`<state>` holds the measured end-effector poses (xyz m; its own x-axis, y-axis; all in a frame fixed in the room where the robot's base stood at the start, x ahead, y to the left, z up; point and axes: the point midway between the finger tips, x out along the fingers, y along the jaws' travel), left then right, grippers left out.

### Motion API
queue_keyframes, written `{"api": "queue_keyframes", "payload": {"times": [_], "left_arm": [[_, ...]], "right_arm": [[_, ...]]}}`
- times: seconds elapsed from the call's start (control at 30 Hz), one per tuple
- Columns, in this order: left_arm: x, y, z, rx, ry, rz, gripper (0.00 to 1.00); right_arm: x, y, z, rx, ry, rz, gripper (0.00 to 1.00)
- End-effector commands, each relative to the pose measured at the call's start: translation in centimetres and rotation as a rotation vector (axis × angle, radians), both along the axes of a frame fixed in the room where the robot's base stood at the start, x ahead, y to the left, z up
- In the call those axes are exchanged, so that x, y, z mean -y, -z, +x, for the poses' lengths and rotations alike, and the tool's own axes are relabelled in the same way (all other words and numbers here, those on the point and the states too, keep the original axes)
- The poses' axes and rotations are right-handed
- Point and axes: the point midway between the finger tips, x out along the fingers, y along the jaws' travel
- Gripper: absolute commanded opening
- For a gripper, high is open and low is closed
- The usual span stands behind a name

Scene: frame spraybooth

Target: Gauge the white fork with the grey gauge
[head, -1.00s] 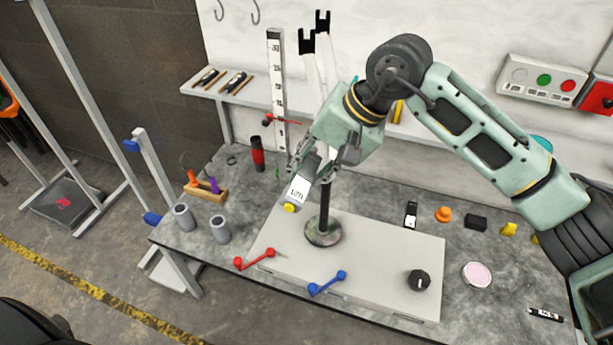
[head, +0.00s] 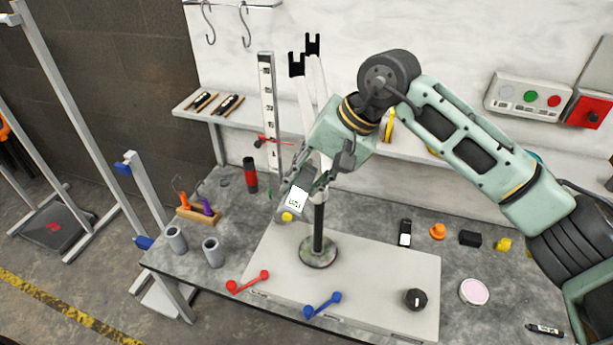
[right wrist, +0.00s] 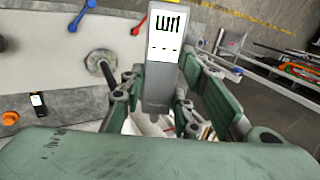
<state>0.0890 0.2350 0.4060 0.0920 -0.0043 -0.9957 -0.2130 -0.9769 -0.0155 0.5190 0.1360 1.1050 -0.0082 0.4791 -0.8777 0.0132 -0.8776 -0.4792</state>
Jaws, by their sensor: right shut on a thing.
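The white fork (head: 303,92) stands upright, its two legs ending in black tips at the top. Below, a black post (head: 318,228) stands on a round base; my gripper and arm hide the fork's middle. My right gripper (head: 318,176) is shut on the grey gauge (head: 297,199), beside the post. The gauge has a lit white display and a yellow button near its lower end. In the right wrist view the gauge (right wrist: 157,88) sits between the fingers, display facing the camera. I cannot tell whether the gauge touches the fork. My left gripper is out of view.
Two grey cylinders (head: 176,240) stand at left. A ruler (head: 268,110) rises behind. A phone-like device (head: 405,233) lies right of the post.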

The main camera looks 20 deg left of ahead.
Motion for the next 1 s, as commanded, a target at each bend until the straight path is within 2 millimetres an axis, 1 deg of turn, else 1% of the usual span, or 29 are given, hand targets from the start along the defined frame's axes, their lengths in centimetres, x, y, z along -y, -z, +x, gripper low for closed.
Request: {"api": "queue_keyframes", "payload": {"times": [1.0], "left_arm": [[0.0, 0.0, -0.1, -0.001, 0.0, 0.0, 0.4]], "right_arm": [[-0.1, 0.0, 1.1, 0.0, -0.001, 0.001, 0.0]]}}
